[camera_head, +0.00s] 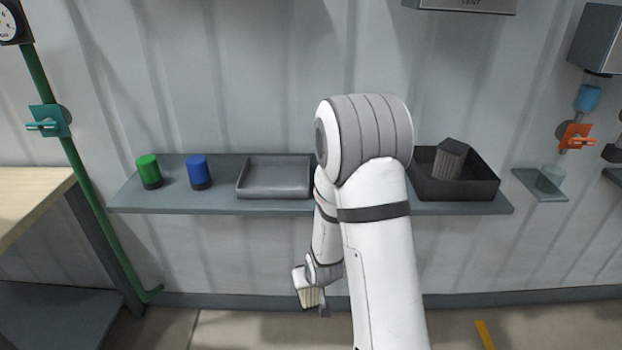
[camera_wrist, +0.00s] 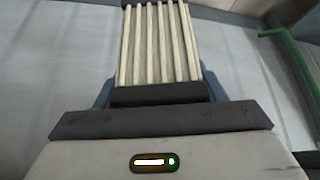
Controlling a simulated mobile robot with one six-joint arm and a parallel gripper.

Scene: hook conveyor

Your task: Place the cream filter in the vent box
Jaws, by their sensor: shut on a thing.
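The cream filter (camera_wrist: 160,45), a ribbed pale block, stands up from my gripper (camera_wrist: 158,95) in the wrist view. My gripper is shut on its lower end. In the head view the filter (camera_head: 308,297) hangs low, below the shelf and left of my forearm, partly covered by my gripper (camera_head: 318,290). The vent box (camera_head: 462,6) is a grey box on the wall at the top edge, with lettering that seems to read VENT. Only its lower part shows; its inside is out of view. The filter is well apart from it.
A grey shelf (camera_head: 220,203) holds a green cup (camera_head: 149,170), a blue cup (camera_head: 198,171), an empty grey tray (camera_head: 274,180) and a black bin (camera_head: 455,190) with a dark grey ribbed block (camera_head: 450,158). A green pipe (camera_head: 88,185) and wooden bench (camera_head: 30,200) stand left.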

